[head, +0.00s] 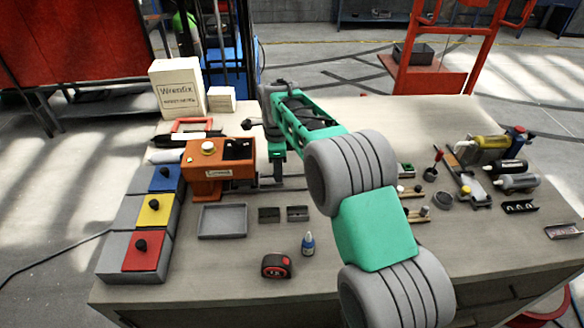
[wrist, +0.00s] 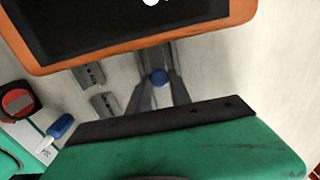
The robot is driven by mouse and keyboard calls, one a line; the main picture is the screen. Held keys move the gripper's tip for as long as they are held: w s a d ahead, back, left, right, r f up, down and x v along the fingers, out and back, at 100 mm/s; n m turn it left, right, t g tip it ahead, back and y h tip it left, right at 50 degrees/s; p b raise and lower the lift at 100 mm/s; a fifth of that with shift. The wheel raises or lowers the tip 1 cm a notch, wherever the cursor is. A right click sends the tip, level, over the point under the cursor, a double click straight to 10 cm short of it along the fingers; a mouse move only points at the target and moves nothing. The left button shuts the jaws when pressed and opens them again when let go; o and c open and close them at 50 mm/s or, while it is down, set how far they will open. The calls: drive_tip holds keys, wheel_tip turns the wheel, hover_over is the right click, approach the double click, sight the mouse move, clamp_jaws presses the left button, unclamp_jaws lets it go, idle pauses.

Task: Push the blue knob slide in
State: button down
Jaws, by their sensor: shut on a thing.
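In the head view my gripper (head: 278,174) points down just right of the orange box (head: 208,187), over the rail (head: 290,184). The knob cannot be made out there. How far the slide stands out is not clear.
Grey boxes with blue, yellow and red (head: 143,262) panels stand at left. Tools and bottles crowd the right side.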

drive_tip(key=shift+a+r, duration=0.1)
drive_tip(key=shift+a, duration=0.1)
drive_tip(key=c, duration=1.4)
unclamp_jaws()
drive_tip(key=shift+a, duration=0.25)
drive_tip(key=shift+o, duration=1.2)
drive_tip(key=shift+d, duration=0.25)
wheel_tip(320, 180, up, 7)
drive_tip(key=shift+r+b, duration=0.15)
drive_tip(key=shift+b, duration=0.55)
drive_tip(key=shift+r, duration=0.2)
